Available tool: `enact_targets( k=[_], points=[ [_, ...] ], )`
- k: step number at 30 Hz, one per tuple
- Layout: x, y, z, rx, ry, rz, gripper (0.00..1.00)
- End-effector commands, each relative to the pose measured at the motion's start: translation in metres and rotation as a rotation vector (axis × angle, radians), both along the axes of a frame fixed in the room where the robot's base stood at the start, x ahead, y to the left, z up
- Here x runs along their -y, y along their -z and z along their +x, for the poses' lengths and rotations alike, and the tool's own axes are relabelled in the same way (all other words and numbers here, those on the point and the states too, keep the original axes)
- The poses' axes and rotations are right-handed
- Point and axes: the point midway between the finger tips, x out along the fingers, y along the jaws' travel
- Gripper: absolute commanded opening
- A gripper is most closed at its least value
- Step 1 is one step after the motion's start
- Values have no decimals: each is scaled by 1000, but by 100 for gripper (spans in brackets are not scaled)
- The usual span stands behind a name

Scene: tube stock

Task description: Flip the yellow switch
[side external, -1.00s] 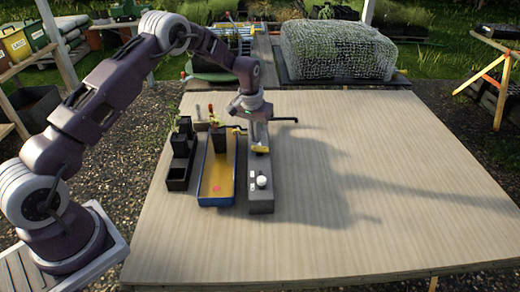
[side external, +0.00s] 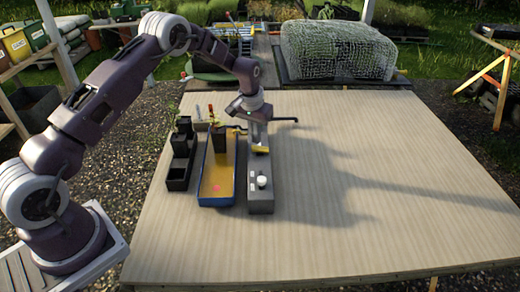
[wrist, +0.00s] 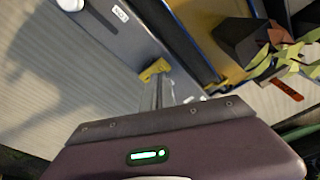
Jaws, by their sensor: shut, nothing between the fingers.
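The yellow switch (side external: 261,150) is on top of a long grey box (side external: 261,205) on the table. My gripper (side external: 258,145) points down over the far part of the box, fingers shut and empty. In the wrist view the fingertips (wrist: 158,84) are right at the switch. They look close to or touching it; I cannot tell which. The fingers partly hide the switch's near side.
A white round knob (side external: 262,181) is on the grey box's near part. The table's right side is clear.

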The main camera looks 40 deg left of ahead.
Motion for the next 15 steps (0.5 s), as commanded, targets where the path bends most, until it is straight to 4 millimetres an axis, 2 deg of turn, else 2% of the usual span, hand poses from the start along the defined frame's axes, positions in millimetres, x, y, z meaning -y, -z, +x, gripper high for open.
enact_targets(
  k=[15],
  points=[
    [0, 8, 0, 0, 0, 0, 0]
  ],
)
